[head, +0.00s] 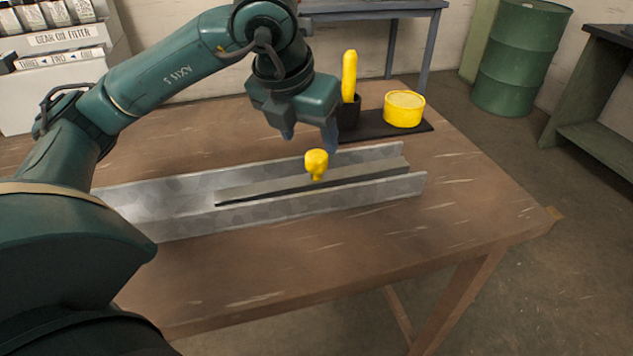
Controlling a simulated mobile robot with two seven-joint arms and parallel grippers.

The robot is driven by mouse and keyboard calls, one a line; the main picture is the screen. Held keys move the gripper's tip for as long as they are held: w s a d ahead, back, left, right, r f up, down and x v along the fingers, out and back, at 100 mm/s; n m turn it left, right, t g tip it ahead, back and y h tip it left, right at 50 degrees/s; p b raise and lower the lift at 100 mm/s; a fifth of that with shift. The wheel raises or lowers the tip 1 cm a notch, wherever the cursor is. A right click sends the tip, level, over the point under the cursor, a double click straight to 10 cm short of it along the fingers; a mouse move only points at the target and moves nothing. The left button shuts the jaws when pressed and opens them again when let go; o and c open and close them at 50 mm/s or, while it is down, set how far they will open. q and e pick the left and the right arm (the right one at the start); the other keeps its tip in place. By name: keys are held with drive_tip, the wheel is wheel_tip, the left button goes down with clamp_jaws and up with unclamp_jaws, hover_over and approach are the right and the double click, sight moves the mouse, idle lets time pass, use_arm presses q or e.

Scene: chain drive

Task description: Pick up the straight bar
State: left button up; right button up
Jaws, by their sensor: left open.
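The straight bar (370,173) is long and grey and lies lengthwise inside a shallow metal channel (165,211) on the table. A yellow knob (316,161) stands up from around the middle of the bar. My left gripper (309,141) is open and empty, pointing down. Its fingers are just above and behind the knob in the picture; the exact gap is hard to tell. My right gripper is not in view.
Behind the channel, a dark tray (383,128) holds a yellow round tub (404,108) and a black cup (348,115) with a yellow handle (349,75) upright in it. The wooden table (265,268) is clear in front. A green drum (521,60) stands on the floor behind.

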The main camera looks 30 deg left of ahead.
sight(316, 154)
use_arm(q)
drive_tip(key=shift+d+x, duration=0.15)
drive_tip(key=shift+x, duration=1.2)
drive_tip(key=shift+d+x, duration=0.15)
drive_tip(key=shift+x, duration=1.25)
drive_tip(key=shift+s, duration=0.15)
drive_tip(key=shift+c, duration=0.5)
clamp_jaws()
drive_tip(key=shift+r, duration=0.1)
